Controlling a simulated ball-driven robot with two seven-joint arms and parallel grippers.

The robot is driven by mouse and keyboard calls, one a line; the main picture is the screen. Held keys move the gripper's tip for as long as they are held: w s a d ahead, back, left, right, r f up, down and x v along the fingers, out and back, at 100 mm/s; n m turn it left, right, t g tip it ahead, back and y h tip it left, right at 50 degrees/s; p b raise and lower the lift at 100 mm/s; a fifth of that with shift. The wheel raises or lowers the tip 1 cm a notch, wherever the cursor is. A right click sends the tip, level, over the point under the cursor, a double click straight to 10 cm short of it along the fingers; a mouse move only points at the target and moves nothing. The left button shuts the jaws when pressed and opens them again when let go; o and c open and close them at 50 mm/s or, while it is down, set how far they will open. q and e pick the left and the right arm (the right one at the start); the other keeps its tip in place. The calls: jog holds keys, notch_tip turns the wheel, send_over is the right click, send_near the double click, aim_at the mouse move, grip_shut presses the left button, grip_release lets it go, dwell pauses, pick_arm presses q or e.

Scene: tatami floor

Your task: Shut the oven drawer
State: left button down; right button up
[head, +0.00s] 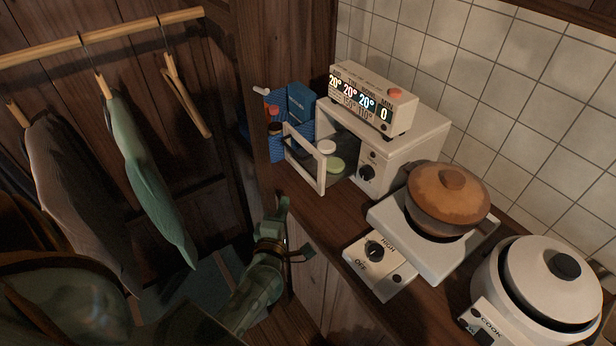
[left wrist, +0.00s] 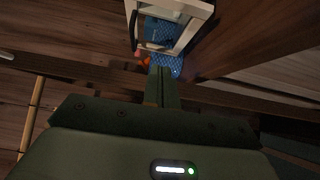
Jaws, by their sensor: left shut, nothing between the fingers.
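The white oven (head: 415,142) stands on the wooden counter against the tiled wall. Its drawer front, a white frame around a dark pane (head: 322,176), stands out from the opening on the left, with a gap between. My right gripper is not in view.
A blue basket (head: 278,150) with a blue box (head: 301,103) and bottles stands behind the drawer front. A timer box (head: 372,95) sits on the oven. A hot plate (head: 384,272) with a brown pot (head: 447,200) and a rice cooker (head: 545,285) stand to the right. Clothes (head: 150,180) hang left.

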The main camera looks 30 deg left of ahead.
pick_arm(q)
jog(key=b+x, duration=0.1)
jog(key=x, duration=0.6)
jog(key=shift+w+f, duration=0.1)
jog(key=shift+w, duration=0.2)
jog(key=w, duration=0.3)
jog(key=shift+w+d+b, duration=0.2)
jog(key=shift+d+b, duration=0.15)
jog(key=shift+w+d, duration=0.2)
jog(key=shift+w, duration=0.3)
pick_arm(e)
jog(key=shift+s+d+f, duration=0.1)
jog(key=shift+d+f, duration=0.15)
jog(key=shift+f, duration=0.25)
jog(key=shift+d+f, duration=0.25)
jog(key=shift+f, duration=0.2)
